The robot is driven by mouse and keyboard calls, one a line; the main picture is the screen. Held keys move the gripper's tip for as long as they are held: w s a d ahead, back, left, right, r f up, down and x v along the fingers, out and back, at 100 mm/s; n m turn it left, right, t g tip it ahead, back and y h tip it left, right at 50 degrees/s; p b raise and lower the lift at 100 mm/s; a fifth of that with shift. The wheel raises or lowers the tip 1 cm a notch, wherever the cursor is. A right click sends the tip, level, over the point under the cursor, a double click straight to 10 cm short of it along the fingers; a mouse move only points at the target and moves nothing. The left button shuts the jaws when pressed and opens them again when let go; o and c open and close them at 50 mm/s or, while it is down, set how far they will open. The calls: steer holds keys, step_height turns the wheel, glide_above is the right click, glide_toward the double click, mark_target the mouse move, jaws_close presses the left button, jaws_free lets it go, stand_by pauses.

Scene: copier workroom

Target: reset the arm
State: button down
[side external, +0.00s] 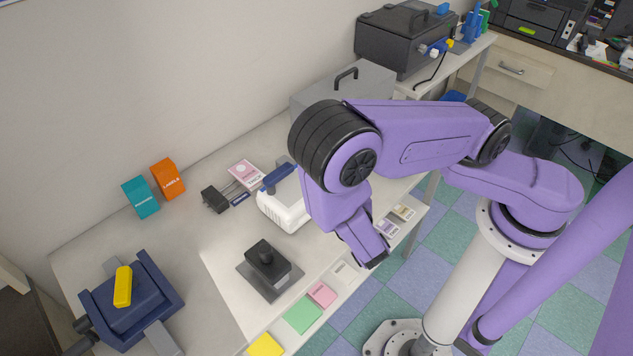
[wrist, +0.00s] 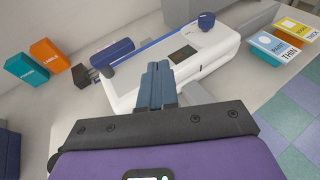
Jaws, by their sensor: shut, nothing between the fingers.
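My gripper (wrist: 157,74) is shut and empty, its blue-grey fingers pressed together in the wrist view. In the side external view my purple hand (side external: 364,238) hangs from the bent arm, with its dark end near the front edge of the worktop; the fingers are not clear there. In the wrist view the fingers overlap a white machine (wrist: 180,62) with a dark screen and a blue knob. My arm partly hides this machine in the side external view (side external: 284,208).
Teal (side external: 141,197) and orange (side external: 167,178) boxes stand by the wall. A blue device (side external: 150,295) with a yellow piece (side external: 123,287) is at lower left. A black press-like block (side external: 267,263) sits near the front, beside coloured pads (side external: 303,314). A grey case (side external: 375,82) stands behind my arm.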

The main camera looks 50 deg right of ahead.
steer(key=shift+s+r, duration=0.15)
steer(key=shift+s, duration=0.25)
steer(key=s+d+r+m+g+h, duration=0.2)
steer(key=s+d+r+m+g, duration=0.2)
steer(key=d+r+m+g, duration=0.55)
steer(key=s+r+m+g+y, duration=0.1)
steer(key=s+r+m+y, duration=0.2)
steer(key=s, duration=0.3)
steer(key=s+a+r+m+g+y, duration=0.1)
steer(key=s+r+m+g+y, duration=0.1)
steer(key=s+m+y, duration=0.3)
steer(key=shift+s+a+r+y, duration=0.2)
steer(key=shift+s+r+y, duration=0.4)
steer(key=shift+r, duration=0.15)
